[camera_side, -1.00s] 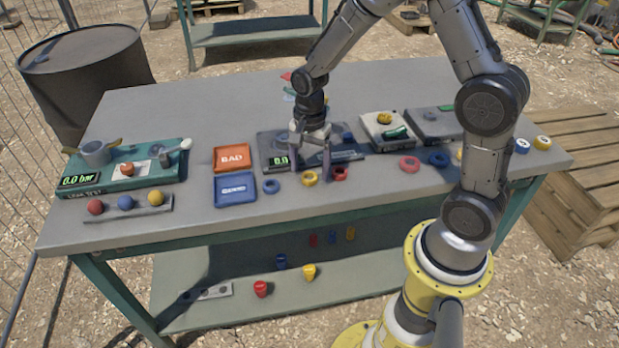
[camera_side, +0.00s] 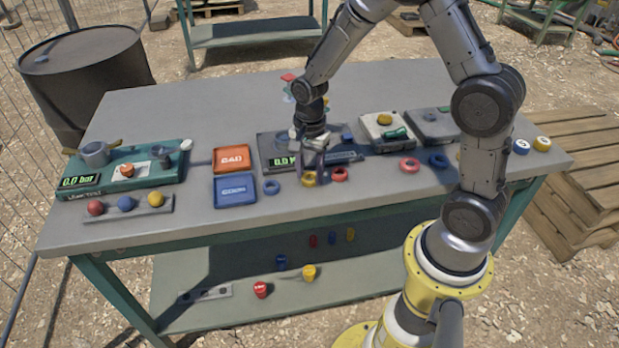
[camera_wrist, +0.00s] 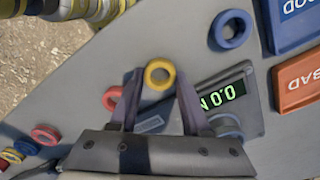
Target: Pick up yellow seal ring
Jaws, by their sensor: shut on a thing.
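The yellow seal ring (camera_side: 309,179) lies near the front edge of the bench. It also shows in the wrist view (camera_wrist: 160,74), at the fingertips. My gripper (camera_side: 311,176) is down at the ring, with its fingers pointing at the bench. In the wrist view the two fingers (camera_wrist: 158,85) stand on either side of the ring and are shut on it. The ring appears to rest at bench height; I cannot tell whether it touches the top.
A red ring (camera_side: 339,174) lies close to the right of the yellow one, and a blue ring (camera_side: 271,187) to its left. Blue (camera_side: 236,203) and orange (camera_side: 219,167) trays stand further left. A grey device with a green display (camera_side: 283,161) sits just behind.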

